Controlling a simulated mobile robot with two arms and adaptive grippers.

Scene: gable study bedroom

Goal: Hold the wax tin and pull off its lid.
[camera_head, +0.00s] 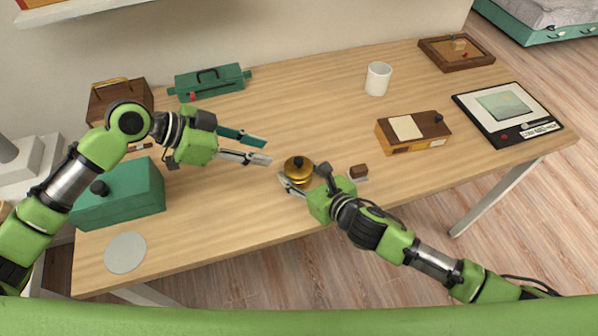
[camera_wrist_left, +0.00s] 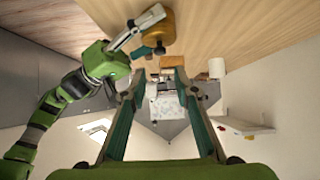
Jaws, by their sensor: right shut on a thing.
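The round golden wax tin (camera_head: 299,172) is near the front edge of the desk, with its lid on and a dark knob on top. My right gripper (camera_head: 303,178) is shut on the tin from the front right, one finger on each side. The tin also shows at the top of the left wrist view (camera_wrist_left: 158,38), with the knob facing my left gripper. My left gripper (camera_head: 267,151) is open and empty, to the left of the tin and apart from it. Its fingers (camera_wrist_left: 160,86) are spread with nothing between them.
A green box (camera_head: 135,192) and a grey disc (camera_head: 125,253) are at the left. A green case (camera_head: 210,83) and a brown box (camera_head: 119,99) stand at the back. A small brown block (camera_head: 359,171), a wooden box (camera_head: 414,132) and a white mug (camera_head: 378,79) are to the right.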

